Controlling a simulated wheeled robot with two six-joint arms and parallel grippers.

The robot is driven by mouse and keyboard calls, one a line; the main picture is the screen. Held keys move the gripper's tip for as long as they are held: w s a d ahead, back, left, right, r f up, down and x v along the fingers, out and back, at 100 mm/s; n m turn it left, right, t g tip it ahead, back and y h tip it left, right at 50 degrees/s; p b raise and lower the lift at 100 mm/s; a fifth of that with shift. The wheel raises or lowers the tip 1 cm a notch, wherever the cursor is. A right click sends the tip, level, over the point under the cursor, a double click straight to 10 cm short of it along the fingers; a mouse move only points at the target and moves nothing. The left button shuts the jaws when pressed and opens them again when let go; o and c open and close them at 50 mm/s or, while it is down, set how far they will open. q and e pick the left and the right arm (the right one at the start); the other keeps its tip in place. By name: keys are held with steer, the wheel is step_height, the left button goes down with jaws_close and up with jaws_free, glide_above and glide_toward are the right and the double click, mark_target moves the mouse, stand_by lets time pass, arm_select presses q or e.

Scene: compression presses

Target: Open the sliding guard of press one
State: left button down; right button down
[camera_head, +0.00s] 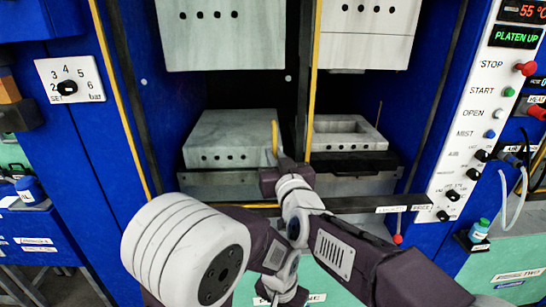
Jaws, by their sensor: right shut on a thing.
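Press one, the blue press in the middle, has its sliding guard (313,70) showing as a see-through panel with thin yellow edges. One upright yellow edge runs near the middle of the press opening, and another runs down the left side. A dark upright bar (303,70) stands beside the middle edge. My right gripper (288,163) is at the lower end of this bar and shut on what looks like the guard's handle; its fingertips are partly hidden by the wrist. My left gripper is not in view.
Pale blocks (228,140) and an open mould (345,133) sit low in the press, under raised upper blocks (222,35). A control panel (480,110) with buttons is at right, its display reading PLATEN UP. A pressure dial (67,87) is at left.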

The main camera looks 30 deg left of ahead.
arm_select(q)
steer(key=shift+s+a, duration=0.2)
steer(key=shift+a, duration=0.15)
arm_select(e)
steer(key=shift+s+a, duration=0.2)
steer(key=shift+a, duration=0.15)
steer(key=c, duration=1.8)
jaws_free()
steer(key=shift+w, duration=0.1)
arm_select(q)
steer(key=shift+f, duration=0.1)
arm_select(e)
steer(key=shift+o, duration=0.2)
steer(key=shift+d, duration=0.1)
